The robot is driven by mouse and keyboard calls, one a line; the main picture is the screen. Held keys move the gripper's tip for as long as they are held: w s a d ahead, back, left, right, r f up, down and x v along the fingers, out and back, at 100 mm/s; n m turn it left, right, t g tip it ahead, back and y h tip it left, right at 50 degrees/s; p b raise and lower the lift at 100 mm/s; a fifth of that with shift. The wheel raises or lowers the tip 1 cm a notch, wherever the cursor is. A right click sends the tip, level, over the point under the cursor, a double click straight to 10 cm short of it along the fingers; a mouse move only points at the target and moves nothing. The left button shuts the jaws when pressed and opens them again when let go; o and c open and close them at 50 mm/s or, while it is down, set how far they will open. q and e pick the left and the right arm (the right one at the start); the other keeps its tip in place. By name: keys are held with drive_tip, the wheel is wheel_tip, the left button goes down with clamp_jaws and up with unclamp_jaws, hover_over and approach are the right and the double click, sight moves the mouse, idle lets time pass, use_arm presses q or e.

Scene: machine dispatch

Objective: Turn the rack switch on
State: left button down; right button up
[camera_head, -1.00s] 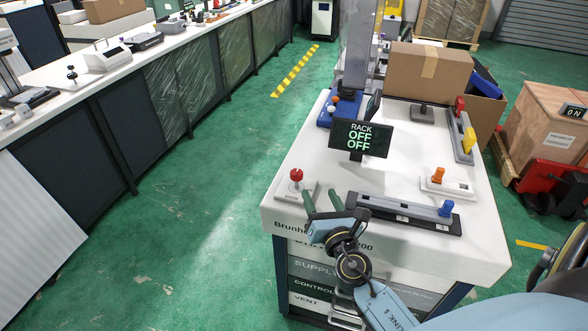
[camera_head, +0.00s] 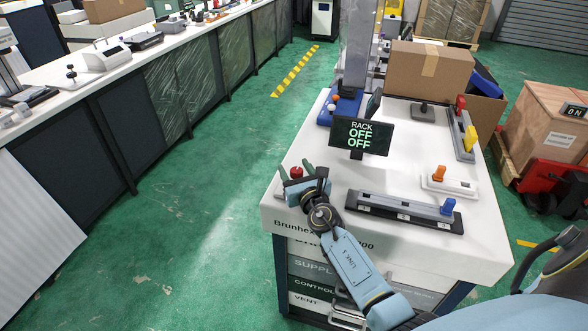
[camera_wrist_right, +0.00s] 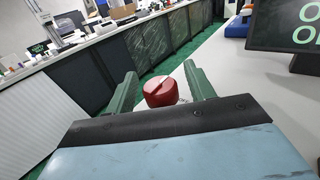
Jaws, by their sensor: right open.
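The rack switch is a red knob (camera_head: 297,172) at the left front corner of the white bench top; in the right wrist view the red knob (camera_wrist_right: 160,91) sits between the two green fingers. My right gripper (camera_head: 296,168) is open around the knob, with a finger on either side; I cannot tell whether they touch it. The knob's base plate is mostly hidden behind the gripper. A black display (camera_head: 361,135) behind it reads RACK OFF OFF. My left gripper is not in view.
On the bench (camera_head: 300,215) stand a slider with a blue handle (camera_head: 447,207), an orange switch (camera_head: 438,173), a slider with yellow and red handles (camera_head: 462,136), and a blue device (camera_head: 342,107). A cardboard box (camera_head: 428,72) stands behind. Green floor lies free to the left.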

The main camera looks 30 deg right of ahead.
drive_tip(key=shift+w+d, duration=0.15)
drive_tip(key=shift+w, duration=0.4)
drive_tip(key=c, duration=1)
